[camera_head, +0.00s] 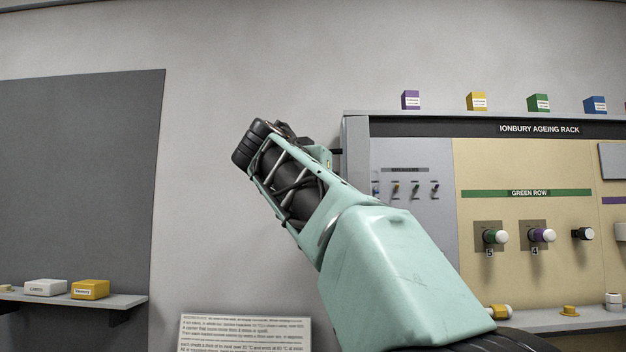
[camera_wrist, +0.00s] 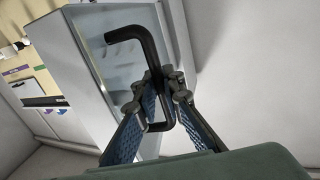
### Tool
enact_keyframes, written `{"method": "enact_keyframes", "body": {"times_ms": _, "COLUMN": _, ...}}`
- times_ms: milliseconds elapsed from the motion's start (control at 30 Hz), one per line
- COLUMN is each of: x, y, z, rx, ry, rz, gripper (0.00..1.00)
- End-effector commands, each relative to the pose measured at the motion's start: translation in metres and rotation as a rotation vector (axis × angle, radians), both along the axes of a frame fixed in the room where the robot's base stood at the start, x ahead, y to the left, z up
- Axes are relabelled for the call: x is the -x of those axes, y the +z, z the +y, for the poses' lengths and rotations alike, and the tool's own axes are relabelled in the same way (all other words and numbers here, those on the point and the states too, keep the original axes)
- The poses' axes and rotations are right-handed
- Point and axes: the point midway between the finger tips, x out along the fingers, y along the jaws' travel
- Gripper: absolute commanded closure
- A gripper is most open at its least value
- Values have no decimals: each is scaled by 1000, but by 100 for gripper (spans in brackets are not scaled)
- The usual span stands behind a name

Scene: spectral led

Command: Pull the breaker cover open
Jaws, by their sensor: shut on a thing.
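In the wrist view, my gripper (camera_wrist: 168,85) is shut on a black bent-bar handle (camera_wrist: 127,32), with one finger on each side of the bar. Behind the handle is a glassy pane in a pale grey frame, which looks like the breaker cover (camera_wrist: 115,62). I cannot tell how far the cover stands open. In the head view, the grey breaker panel (camera_head: 420,220) is at the rack's left end, with several small switches (camera_head: 415,189) in a row. My arm hides its lower left part, and my fingertips cannot be made out there.
The ageing rack (camera_head: 535,165) continues right, with green and purple knobs (camera_head: 541,235) on its face. Several coloured blocks (camera_head: 538,102) stand on top. A printed sign (camera_head: 245,332) is below. Bare wall lies left of the rack.

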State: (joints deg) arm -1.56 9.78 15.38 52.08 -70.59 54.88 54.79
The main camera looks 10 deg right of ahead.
Motion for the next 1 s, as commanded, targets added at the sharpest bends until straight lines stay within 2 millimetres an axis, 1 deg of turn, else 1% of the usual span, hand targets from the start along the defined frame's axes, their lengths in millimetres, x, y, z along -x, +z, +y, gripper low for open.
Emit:
{"method": "enact_keyframes", "body": {"times_ms": 33, "x": -2, "y": -2, "z": 4, "rx": -1, "ry": -2, "rz": 4, "gripper": 100}}
{"method": "enact_keyframes", "body": {"times_ms": 133, "x": -3, "y": -2, "z": 5, "rx": -1, "ry": -14, "rz": 4, "gripper": 100}}
{"method": "enact_keyframes", "body": {"times_ms": 667, "x": -4, "y": -1, "z": 5, "rx": -1, "ry": -25, "rz": 3, "gripper": 100}}
{"method": "enact_keyframes", "body": {"times_ms": 700, "x": -4, "y": -1, "z": 5, "rx": -1, "ry": -25, "rz": 3, "gripper": 88}}
{"method": "enact_keyframes", "body": {"times_ms": 733, "x": -4, "y": -1, "z": 5, "rx": -1, "ry": -25, "rz": 3, "gripper": 85}}
{"method": "enact_keyframes", "body": {"times_ms": 1000, "x": -3, "y": 0, "z": 5, "rx": 0, "ry": -26, "rz": 2, "gripper": 85}}
